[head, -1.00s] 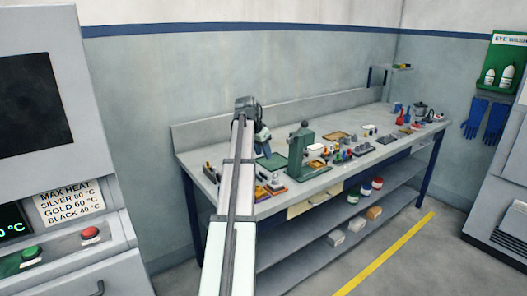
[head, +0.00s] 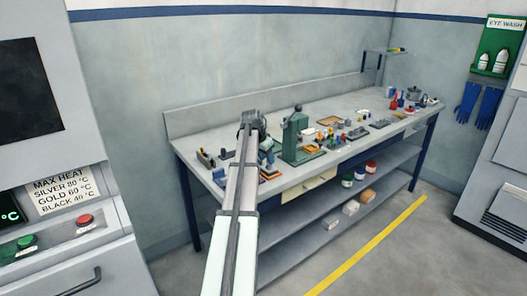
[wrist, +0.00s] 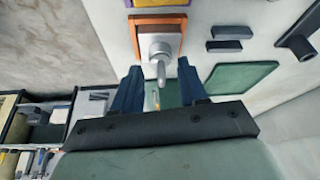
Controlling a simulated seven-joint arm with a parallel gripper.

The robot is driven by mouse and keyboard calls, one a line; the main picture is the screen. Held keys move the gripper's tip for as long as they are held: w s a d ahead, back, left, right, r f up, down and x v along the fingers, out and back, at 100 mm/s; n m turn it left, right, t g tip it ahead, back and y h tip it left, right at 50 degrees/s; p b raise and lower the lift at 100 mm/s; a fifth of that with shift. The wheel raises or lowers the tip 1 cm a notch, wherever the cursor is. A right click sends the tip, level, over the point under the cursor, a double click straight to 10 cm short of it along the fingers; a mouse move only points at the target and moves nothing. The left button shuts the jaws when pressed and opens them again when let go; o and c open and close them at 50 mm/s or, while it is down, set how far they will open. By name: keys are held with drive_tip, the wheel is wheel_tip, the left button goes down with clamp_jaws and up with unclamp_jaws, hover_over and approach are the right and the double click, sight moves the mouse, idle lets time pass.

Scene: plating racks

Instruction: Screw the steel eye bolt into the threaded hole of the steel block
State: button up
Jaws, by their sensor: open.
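In the wrist view my gripper (wrist: 160,72) is open, with its two dark blue fingers apart. A light grey steel piece with a rounded stem (wrist: 160,52) lies just beyond the fingertips, in line with the gap. It sits on an orange-brown tray (wrist: 137,36). I cannot tell whether it is the eye bolt, the block or both. Nothing shows clearly held between the fingers. In the head view my gripper is over the left part of the bench, mostly hidden behind my arm; the eye bolt and the threaded hole cannot be made out there.
The bench (head: 345,103) carries a green press-like stand (head: 296,136) right of my arm and several small items further right. In the wrist view, dark bars (wrist: 231,31) and a green mat (wrist: 242,76) lie to the right. A purple-edged item (wrist: 158,3) lies beyond the tray.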

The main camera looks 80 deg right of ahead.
drive_tip(key=shift+x, duration=0.75)
drive_tip(key=shift+c, duration=0.3)
clamp_jaws()
unclamp_jaws()
drive_tip(key=shift+c, duration=1.3)
drive_tip(key=shift+r, duration=0.15)
